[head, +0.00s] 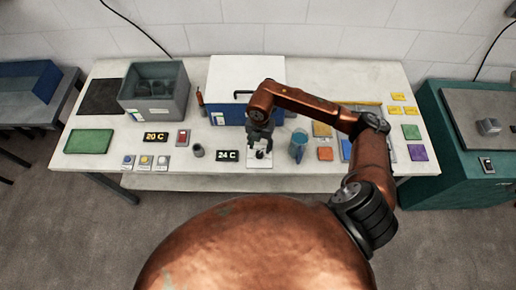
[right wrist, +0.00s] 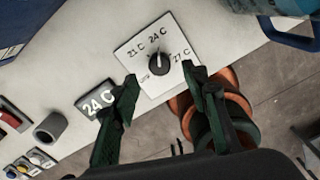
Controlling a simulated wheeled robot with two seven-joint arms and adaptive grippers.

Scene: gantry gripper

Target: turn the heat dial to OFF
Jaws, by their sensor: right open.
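The heat dial is a black round knob (right wrist: 159,63) on a white plate (right wrist: 133,52), with a light pointer mark directed toward the "24 C" label. "21 C" and "27 C" labels also show; a smaller label is too blurred to read. In the head view the plate (head: 259,162) is at the table's front edge, partly hidden by my gripper. A black display (head: 227,156) left of it reads "24 C". My right gripper (right wrist: 163,84) is open and empty, its fingers apart on either side of the plate's near part; in the head view (head: 260,148) it is above the dial. My left gripper is not in view.
A blue mug (head: 298,148) stands right of the dial and a small grey cup (head: 198,150) left of the display. A blue and white box (head: 229,111) is behind. Another display (head: 156,137) reads "20 C", near a red switch (head: 182,138).

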